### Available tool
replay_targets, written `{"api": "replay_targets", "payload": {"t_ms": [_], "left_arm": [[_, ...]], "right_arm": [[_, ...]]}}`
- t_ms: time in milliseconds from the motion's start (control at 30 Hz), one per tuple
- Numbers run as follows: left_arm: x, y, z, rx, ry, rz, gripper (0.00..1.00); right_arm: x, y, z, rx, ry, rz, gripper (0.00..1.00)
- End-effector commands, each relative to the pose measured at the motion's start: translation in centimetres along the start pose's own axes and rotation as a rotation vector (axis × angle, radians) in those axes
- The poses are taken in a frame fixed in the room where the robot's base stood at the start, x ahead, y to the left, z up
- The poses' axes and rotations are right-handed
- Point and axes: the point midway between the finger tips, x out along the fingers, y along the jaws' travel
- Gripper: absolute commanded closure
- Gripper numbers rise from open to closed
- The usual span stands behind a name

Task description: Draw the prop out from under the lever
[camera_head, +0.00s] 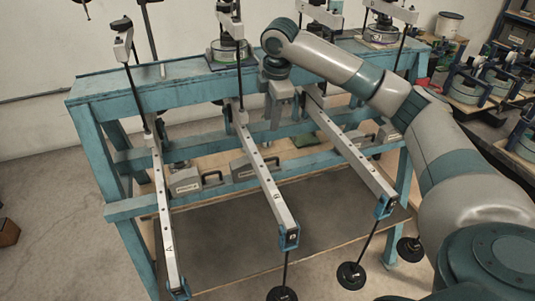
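Three long grey levers slope toward me from the teal frame: the left lever (161,205), the middle lever (266,180) and the right lever (350,153). Grey blocks with dark handles stand low beside or beneath them: a left block (184,188), a middle block (242,171) and a partly hidden right block (358,140). They look like props, but I cannot tell which one bears a lever. My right gripper (274,122) points down between the middle and right levers, near the frame's top beam. Its fingertips are too small to judge. My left gripper is out of view.
The teal frame (165,88) carries upright rods and weights. Black discs (351,275) hang below the lever ends at the front. A shelf of round objects (468,88) stands at the right. My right arm covers much of the right side.

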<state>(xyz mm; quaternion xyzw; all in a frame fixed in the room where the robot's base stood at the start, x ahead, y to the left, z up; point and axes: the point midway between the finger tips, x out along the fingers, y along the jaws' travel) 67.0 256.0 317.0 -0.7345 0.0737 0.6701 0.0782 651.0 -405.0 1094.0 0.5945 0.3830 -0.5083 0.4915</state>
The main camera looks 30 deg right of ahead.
Motion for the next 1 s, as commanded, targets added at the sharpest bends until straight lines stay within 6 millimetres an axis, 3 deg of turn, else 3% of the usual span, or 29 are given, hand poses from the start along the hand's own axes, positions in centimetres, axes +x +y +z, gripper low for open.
{"api": "replay_targets", "payload": {"t_ms": [367,1000], "left_arm": [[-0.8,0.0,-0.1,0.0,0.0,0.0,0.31],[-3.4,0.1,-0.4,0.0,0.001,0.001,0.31]], "right_arm": [[3.1,-0.1,0.0,-0.001,-0.002,-0.004,0.72],[14.2,-0.1,0.0,0.0,-0.002,-0.003,0.72]]}}
